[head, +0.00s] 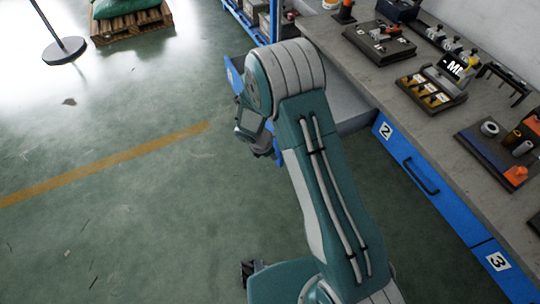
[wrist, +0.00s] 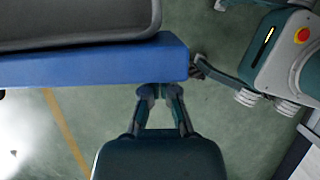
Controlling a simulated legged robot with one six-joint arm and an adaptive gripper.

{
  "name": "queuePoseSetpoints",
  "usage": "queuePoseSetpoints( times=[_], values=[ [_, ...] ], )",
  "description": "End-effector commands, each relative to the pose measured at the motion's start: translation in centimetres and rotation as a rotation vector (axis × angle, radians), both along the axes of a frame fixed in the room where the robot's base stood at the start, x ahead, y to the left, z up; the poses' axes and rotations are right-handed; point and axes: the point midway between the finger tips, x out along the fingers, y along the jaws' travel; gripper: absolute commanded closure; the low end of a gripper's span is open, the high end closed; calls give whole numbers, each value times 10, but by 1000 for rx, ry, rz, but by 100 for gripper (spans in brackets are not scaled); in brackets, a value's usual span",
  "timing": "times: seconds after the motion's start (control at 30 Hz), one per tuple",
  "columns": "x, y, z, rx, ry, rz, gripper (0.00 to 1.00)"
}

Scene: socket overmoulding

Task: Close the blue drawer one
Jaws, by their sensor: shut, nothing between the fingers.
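The blue drawer one stands pulled out from the workbench, partly hidden behind my arm. In the head view my gripper (head: 263,149) is partly hidden at the end of my arm.
Closed blue drawers two (head: 425,178) and three (head: 497,262) are in the workbench (head: 440,130) on the right. Its top holds fixtures and parts. A pallet (head: 130,25) with a green sack and a round-based post stand at the back left.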

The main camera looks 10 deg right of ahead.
Motion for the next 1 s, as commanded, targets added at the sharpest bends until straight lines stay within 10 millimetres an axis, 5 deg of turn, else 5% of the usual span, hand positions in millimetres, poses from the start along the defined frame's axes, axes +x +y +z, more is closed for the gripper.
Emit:
queuePoseSetpoints(
  times=[0.27, 0.43, 1.0],
  values=[
    [2, -7, 0, 0, 0, -2, 100],
    [9, -30, 0, 0, 0, -5, 100],
    [56, -174, 0, 0, -2, -8, 100]
  ],
)
